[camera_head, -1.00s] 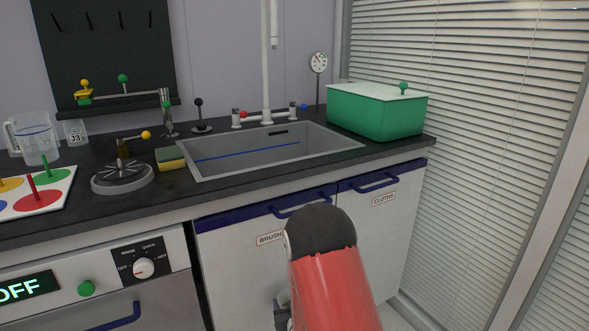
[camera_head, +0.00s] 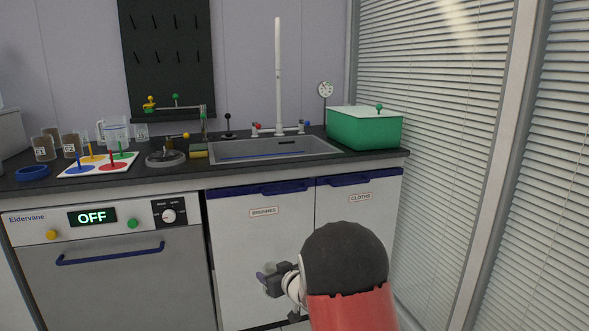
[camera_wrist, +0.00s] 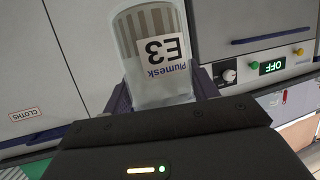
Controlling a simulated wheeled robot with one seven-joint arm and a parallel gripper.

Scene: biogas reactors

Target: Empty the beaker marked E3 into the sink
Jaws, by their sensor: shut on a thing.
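My gripper (camera_wrist: 163,88) is shut on a clear beaker (camera_wrist: 128,35) marked E3, with the fingers on either side of its wall. Its label is upside down in the wrist view, as the cabinets also appear to be. In the head view my gripper (camera_head: 272,280) is partly hidden by my arm, low in front of the cabinet doors, and the beaker cannot be made out. The grey sink (camera_head: 232,152) is set in the dark counter, above and behind my gripper.
A green box (camera_head: 365,130) stands right of the sink. A tall white tap (camera_head: 278,80) rises behind it. Left are a burner-like round stand (camera_head: 166,158), a colored-peg board (camera_head: 70,170) and beakers with brown contents (camera_head: 71,145). Blinds close off the right.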

